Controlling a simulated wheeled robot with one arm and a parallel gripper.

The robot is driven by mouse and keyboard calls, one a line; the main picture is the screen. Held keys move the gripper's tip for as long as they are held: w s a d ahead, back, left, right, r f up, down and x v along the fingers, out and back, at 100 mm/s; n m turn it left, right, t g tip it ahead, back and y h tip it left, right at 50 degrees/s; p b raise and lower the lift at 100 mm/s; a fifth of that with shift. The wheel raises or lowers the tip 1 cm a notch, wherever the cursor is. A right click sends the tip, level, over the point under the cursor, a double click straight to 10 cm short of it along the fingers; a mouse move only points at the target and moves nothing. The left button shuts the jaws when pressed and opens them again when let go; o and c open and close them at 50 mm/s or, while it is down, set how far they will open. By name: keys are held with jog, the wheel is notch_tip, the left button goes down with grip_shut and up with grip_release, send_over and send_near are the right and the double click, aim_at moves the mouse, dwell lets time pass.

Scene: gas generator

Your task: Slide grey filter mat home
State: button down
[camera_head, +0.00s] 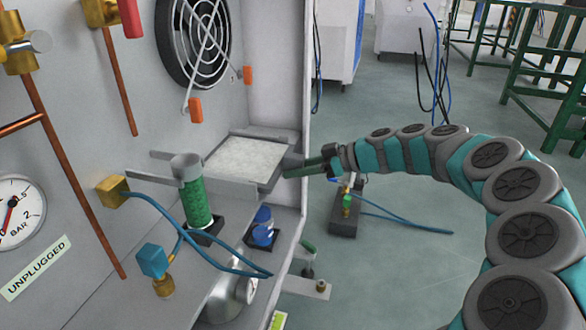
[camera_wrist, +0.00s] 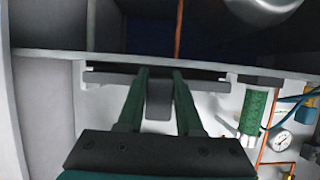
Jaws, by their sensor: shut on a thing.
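The grey filter mat (camera_head: 243,160) is a pale, speckled flat panel in a grey frame. It lies roughly level inside the open cabinet, below the fan. My gripper (camera_head: 288,168) reaches in from the right at the frame's outer edge. In the wrist view, my green fingers (camera_wrist: 161,74) stand on either side of a grey tab (camera_wrist: 158,102) and are shut on it. The tab joins a grey bar (camera_wrist: 104,79), which shows edge-on there. The mat's pale face is hidden in the wrist view, and the far end of its frame is hard to make out.
A green bead-filled cylinder (camera_head: 196,203) stands left of the mat, with blue hoses near it. The cabinet's side wall (camera_head: 297,70) rises behind the frame. Orange clips (camera_head: 247,75) sit by the fan (camera_head: 196,40). Open floor (camera_head: 425,180) lies to the right.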

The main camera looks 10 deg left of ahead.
jog(key=shift+d, duration=0.1)
jog(key=shift+c, duration=2.4)
grip_release()
jog(key=shift+w+d, duration=0.1)
jog(key=shift+r, duration=0.1)
